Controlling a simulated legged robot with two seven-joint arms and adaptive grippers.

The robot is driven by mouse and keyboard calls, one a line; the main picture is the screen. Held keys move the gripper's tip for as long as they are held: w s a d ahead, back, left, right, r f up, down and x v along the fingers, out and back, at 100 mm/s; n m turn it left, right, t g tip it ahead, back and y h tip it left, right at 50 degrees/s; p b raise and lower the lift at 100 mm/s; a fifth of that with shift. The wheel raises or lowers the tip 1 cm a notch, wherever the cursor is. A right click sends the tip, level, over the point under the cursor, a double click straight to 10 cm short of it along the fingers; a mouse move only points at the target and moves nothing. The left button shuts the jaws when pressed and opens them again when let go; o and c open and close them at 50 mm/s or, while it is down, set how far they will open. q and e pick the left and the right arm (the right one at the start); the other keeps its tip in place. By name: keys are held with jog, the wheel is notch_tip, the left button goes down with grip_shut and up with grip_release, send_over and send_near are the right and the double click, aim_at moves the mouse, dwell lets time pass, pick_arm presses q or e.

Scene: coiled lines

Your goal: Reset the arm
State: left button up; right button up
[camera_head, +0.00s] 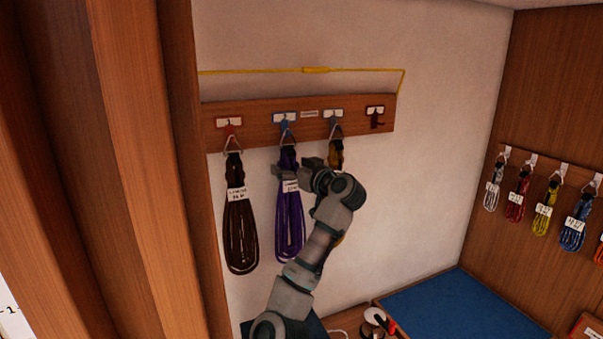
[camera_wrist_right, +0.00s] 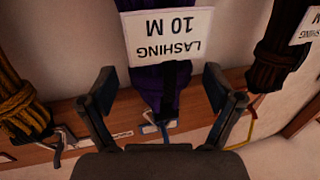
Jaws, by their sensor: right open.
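My right arm reaches up from the bottom of the head view, with its right gripper (camera_head: 306,175) at the purple coil (camera_head: 289,220). The right wrist view, upside down, shows the right gripper (camera_wrist_right: 165,100) open, one finger on each side of the purple coil (camera_wrist_right: 160,80). The coil's white tag (camera_wrist_right: 168,36) reads "LASHING 10 M". The coil hangs from a blue hook (camera_head: 285,122) on the wooden rail (camera_head: 262,131). I cannot tell whether the fingers touch it. My left gripper is not in view.
A dark brown coil (camera_head: 240,225) hangs to the left and a tan coil (camera_head: 337,155), partly hidden by my arm, to the right. The dark red hook (camera_head: 376,120) is empty. Several coils hang on the right wall above a blue surface (camera_head: 465,308). A wooden post (camera_head: 130,130) stands at left.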

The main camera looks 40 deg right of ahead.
jog(key=s, duration=1.1)
jog(key=shift+a, duration=0.3)
